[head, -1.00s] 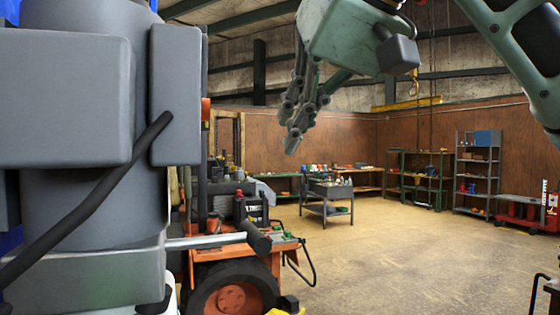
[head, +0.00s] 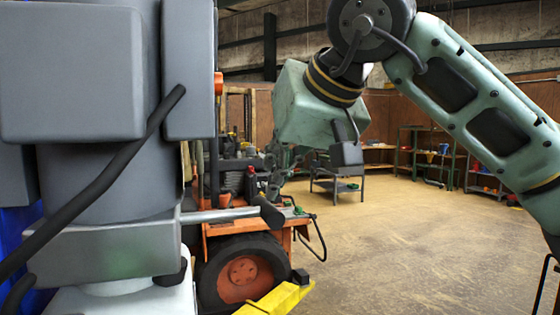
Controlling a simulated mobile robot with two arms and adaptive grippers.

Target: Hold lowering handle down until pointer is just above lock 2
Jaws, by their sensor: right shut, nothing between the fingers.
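A silver bar (head: 222,215) with a black grip (head: 270,212) at its right end, apparently the lowering handle, sticks out to the right, roughly level, from behind a large grey body in the left of the head view. My right gripper (head: 276,178) is just above and beyond the black grip in the picture, its fingers pointing down. It is shut and empty; whether it touches the grip I cannot tell. The wrist partly hides its fingers. No pointer and no lock mark can be made out. My left gripper is not in view.
An orange mower (head: 210,234) with a big black wheel (head: 243,271) stands behind the bar. A yellow part (head: 275,300) lies low in front of the wheel. A grey cart (head: 336,185) and shelves stand at the back. The floor (head: 400,240) at right is open.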

